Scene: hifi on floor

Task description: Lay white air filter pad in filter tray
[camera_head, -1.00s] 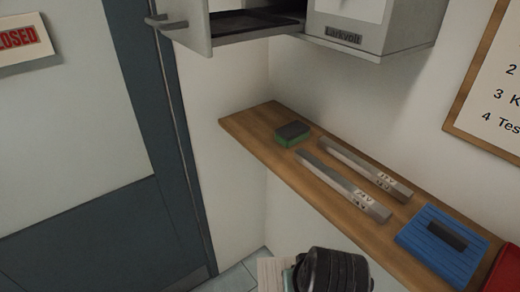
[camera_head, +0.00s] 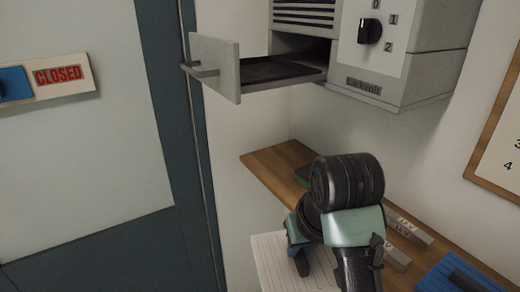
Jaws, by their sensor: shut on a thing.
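The white air filter pad (camera_head: 272,262) is a pale, finely lined sheet at the bottom middle, below the shelf's near edge. My gripper (camera_head: 296,264) is at the pad with a dark finger over its face; it is shut on the pad. My own wrist and arm hide part of the pad's right side, and its lower end is out of view. The filter tray (camera_head: 275,71) is a dark-floored drawer with a grey front and handle, pulled out to the left from the wall unit. It looks empty. The pad and gripper are below the tray, apart from it.
The grey wall unit (camera_head: 420,75) has a dial and a vent. A door (camera_head: 80,150) with a CLOSED sign stands left.

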